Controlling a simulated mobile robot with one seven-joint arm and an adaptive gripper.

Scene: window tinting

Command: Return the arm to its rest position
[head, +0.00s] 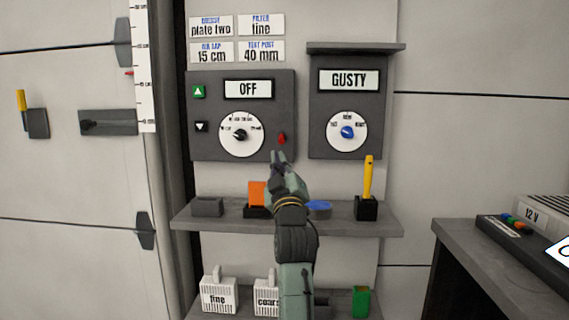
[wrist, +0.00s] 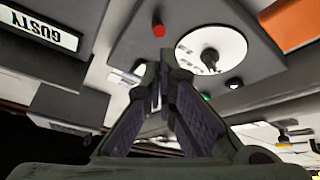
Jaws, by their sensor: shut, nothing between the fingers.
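My gripper (head: 278,158) is raised in front of the lower right part of the left control panel (head: 216,148), close to the red button (head: 282,138). It is shut, with nothing between the fingers. In the wrist view the fingertips (wrist: 163,62) meet just below the red button (wrist: 158,29) in the picture. I cannot tell whether they touch the panel. The panel's display (head: 248,89) reads OFF, and its white dial (head: 241,134) is to the left of my gripper. My arm (head: 296,245) reaches up past the shelf from below.
A second panel (head: 349,105) reading GUSTY has a blue knob (head: 347,132). The shelf (head: 190,222) bears an orange item (head: 257,193), a blue item (head: 319,206) and a yellow-handled tool (head: 368,178). Below are boxes marked fine (head: 219,297) and coarse. A dark table (head: 455,240) stands right.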

